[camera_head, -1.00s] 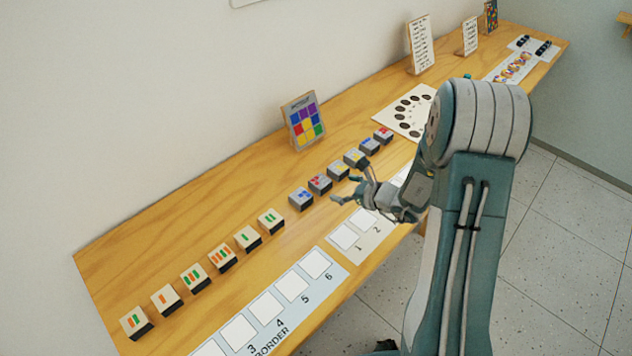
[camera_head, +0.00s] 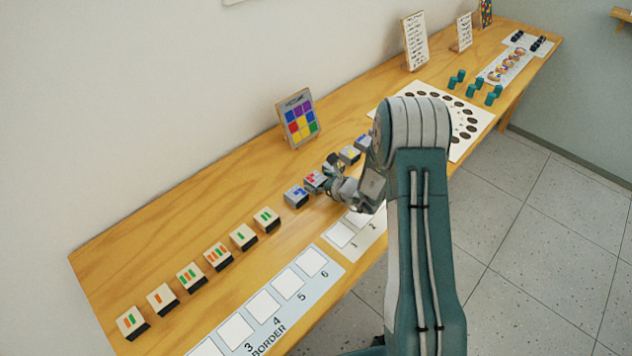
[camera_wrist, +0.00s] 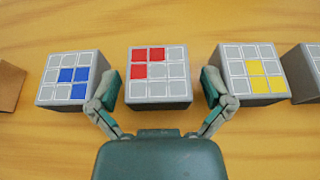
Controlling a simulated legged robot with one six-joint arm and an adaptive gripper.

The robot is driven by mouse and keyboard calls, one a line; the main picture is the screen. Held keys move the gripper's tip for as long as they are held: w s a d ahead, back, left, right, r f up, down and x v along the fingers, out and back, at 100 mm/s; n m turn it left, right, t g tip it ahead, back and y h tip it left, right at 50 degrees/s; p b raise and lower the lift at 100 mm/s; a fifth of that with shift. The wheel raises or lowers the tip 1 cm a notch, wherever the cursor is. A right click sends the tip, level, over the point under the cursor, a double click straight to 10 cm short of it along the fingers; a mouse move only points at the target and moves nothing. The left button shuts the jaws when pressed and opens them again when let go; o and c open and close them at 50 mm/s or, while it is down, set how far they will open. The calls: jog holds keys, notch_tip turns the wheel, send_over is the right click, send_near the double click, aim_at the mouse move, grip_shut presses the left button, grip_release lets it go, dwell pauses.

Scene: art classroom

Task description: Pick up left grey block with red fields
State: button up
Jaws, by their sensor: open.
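The grey block with red fields (camera_wrist: 158,84) is in the middle of the wrist view, with its red squares at the upper left of its top grid. My gripper (camera_wrist: 160,88) is open, with one finger on each side of this block. I cannot tell whether the fingers touch it. In the head view, the same block (camera_head: 313,180) shows just beyond my gripper (camera_head: 331,174), partly covered by it. A grey block with blue fields (camera_wrist: 77,78) sits to its left and one with yellow fields (camera_wrist: 252,75) to its right.
Neighbouring blocks stand close on both sides. Several cream blocks with orange and green bars (camera_head: 190,275) run along the left. A coloured pattern card (camera_head: 299,118) stands behind. A sheet with numbered white squares (camera_head: 331,262) lies at the table's front edge.

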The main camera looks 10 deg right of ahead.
jog(key=shift+w+a+f, duration=0.1)
jog(key=shift+w+a, duration=0.15)
jog(key=shift+a, duration=0.05)
jog(key=c, duration=1)
jog(key=shift+c, duration=0.2)
